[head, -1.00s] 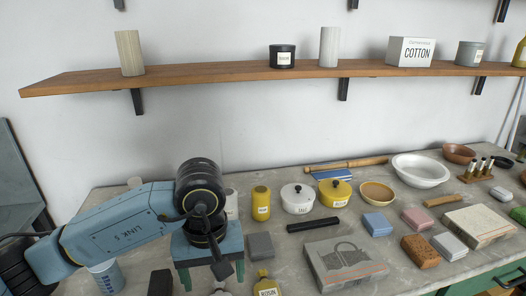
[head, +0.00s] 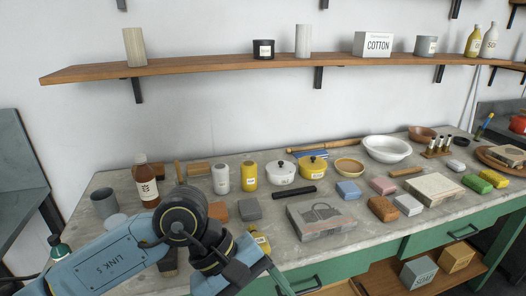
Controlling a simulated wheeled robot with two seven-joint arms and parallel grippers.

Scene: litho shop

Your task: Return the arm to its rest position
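My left arm comes in from the lower left in the head view, with its blue link and black wrist joint in front of the worktable (head: 118,190). The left gripper (head: 243,268) is at the bottom, low and near the table's front edge, angled down to the right. Its fingertips are not clear, so I cannot tell whether it is open or holds anything. My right arm and gripper are not in view.
Close to the arm are a brown bottle (head: 147,187), a grey cup (head: 104,203), a grey block (head: 250,210) and a yellow bottle (head: 260,240), partly covered. Several pots, blocks and a printed slab (head: 322,220) fill the table. A wooden shelf (head: 200,64) runs above.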

